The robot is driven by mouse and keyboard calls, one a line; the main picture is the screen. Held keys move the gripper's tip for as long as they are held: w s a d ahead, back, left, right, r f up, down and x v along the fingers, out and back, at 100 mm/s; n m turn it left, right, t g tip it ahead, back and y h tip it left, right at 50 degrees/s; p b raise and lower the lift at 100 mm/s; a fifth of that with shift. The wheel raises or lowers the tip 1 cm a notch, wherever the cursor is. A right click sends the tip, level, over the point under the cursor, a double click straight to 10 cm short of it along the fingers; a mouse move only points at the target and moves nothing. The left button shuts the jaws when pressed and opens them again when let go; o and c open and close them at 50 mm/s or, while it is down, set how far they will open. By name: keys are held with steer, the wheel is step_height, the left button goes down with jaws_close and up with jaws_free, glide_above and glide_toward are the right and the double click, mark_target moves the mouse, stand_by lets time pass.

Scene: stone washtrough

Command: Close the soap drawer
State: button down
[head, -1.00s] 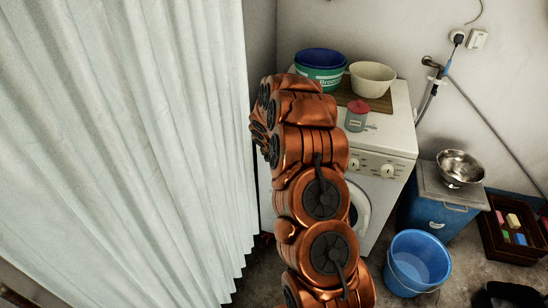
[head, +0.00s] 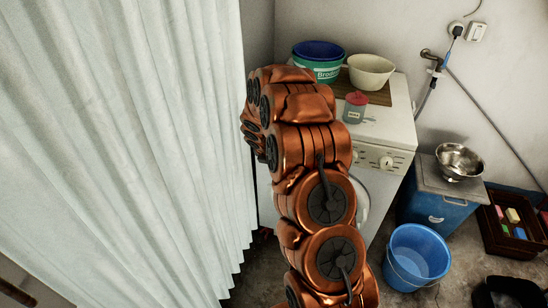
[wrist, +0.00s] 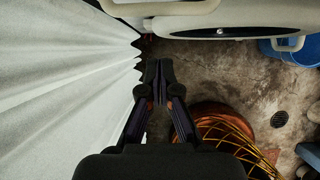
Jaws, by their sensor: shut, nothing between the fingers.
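The white washing machine (head: 395,125) stands against the back wall in the head view, with a dial panel at its front right. My copper arm covers the left part of its front, so I cannot make out the soap drawer there. In the wrist view, pale machine parts (wrist: 250,14) cross the top edge. A rounded pale piece sticks out at upper left; I cannot tell whether it is the drawer. My gripper (wrist: 158,68) is shut and empty, below these parts and apart from them in the picture.
A white curtain (head: 120,150) hangs close on the left. Tubs, a cream bowl (head: 370,72) and a red-lidded jar (head: 355,107) stand on the machine. A blue bucket (head: 417,257) and blue cabinet (head: 432,213) are at right. An orange wire basket (wrist: 225,135) shows below.

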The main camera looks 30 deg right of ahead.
steer(key=s+a+r+m, duration=0.2)
steer(key=s+a+r, duration=0.2)
steer(key=r, duration=0.3)
steer(key=s+a+r+m, duration=0.3)
steer(key=s+r, duration=0.2)
steer(key=r, duration=0.2)
steer(key=s+a+r+m+g+y+p, duration=0.1)
steer(key=s+a+r+m, duration=0.2)
steer(key=s, duration=0.8)
steer(key=s+a+r+m+g+y+p, duration=0.1)
steer(key=s+a+r+m, duration=0.3)
steer(key=s+a+m, duration=0.4)
steer(key=s+a+r+m+g+y+p, duration=0.1)
steer(key=s+a+r+m+g+y, duration=0.1)
steer(key=s+m, duration=0.8)
steer(key=s+a+r+g, duration=0.1)
steer(key=s+a+r, duration=0.1)
steer(key=s, duration=0.4)
steer(key=shift+s+a, duration=0.2)
steer(key=shift+a, duration=0.7)
